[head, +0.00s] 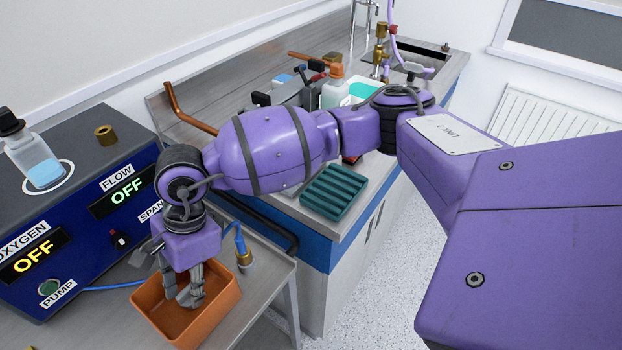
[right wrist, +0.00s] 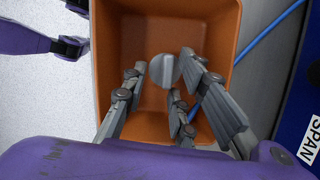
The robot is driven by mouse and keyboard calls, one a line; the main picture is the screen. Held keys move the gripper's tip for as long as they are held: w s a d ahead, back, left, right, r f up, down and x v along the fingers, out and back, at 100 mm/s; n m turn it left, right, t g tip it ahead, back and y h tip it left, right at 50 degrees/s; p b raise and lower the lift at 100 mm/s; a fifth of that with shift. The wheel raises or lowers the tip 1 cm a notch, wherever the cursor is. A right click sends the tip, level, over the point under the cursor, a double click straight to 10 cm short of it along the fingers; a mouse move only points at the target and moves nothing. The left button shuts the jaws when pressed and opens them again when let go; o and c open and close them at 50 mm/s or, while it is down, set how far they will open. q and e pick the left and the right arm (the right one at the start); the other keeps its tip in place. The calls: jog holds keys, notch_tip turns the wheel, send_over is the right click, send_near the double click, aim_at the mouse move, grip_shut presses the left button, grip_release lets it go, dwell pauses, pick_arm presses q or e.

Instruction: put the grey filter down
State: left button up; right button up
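The grey filter (right wrist: 162,70) shows in the right wrist view as a small round grey piece inside the orange bin (right wrist: 222,30), between my fingertips. Narrow gaps show on both sides of it; I cannot tell whether it rests on the bin floor. My right gripper (right wrist: 165,75) points down into the bin with its fingers spread apart. In the head view the right gripper (head: 188,290) reaches inside the orange bin (head: 228,300), and its fingers hide most of the filter there. My left gripper is not in view in the head view.
The blue control box (head: 75,240) with OFF displays stands left of the bin, with a bottle (head: 38,160) and a brass ring (head: 105,135) on top. A blue hose with a brass fitting (head: 243,260) lies close behind the bin. A green rack (head: 333,192) sits on the bench.

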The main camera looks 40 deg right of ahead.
jog(key=v, duration=1.2)
jog(key=shift+r, duration=0.25)
jog(key=shift+f, duration=0.1)
